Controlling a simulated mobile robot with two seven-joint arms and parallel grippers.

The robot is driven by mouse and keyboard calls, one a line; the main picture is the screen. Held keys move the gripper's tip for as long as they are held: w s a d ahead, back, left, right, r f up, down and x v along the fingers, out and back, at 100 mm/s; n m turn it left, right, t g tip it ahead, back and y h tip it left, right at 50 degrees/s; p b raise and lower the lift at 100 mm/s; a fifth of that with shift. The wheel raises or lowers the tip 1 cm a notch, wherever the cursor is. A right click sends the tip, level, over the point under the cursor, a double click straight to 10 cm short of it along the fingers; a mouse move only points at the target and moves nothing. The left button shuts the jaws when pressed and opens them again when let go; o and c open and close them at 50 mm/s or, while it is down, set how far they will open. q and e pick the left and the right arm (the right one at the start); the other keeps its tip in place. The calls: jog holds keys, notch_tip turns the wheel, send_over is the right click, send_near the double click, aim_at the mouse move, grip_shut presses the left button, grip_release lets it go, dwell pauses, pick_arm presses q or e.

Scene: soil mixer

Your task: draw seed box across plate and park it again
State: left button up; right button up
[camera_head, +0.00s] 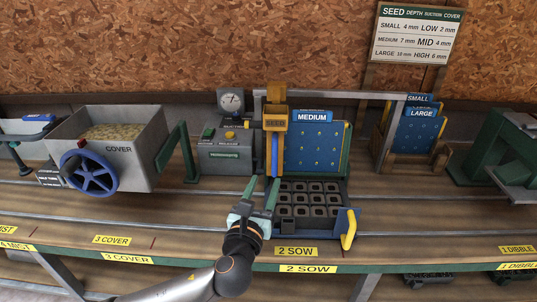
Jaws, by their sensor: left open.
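The seed box (275,122), yellow-brown with the word SEED, stands at the upper left edge of the blue plate (316,148) marked MEDIUM. The plate stands steeply behind a dark cell tray (310,199) at the 2 SOW station. My left gripper (262,187) is open and empty, its two green fingers pointing up in front of the tray's left edge. It is below the seed box and apart from it in the picture. My right gripper is out of view.
A grey COVER hopper (160,140) with a blue handwheel (90,174) is left. A grey control box (225,160) with a gauge stands beside the plate. A yellow handle (349,229) sticks up at the tray's front right. Spare plates (421,132) stand right. The front bench strip is mostly clear.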

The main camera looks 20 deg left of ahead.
aim_at(274, 159)
pick_arm(q)
jog(key=w, duration=0.7)
jog(key=w+a, duration=0.1)
jog(key=w, duration=0.3)
jog(key=shift+w, duration=0.15)
jog(key=shift+c, duration=0.3)
grip_shut()
dwell(0.7)
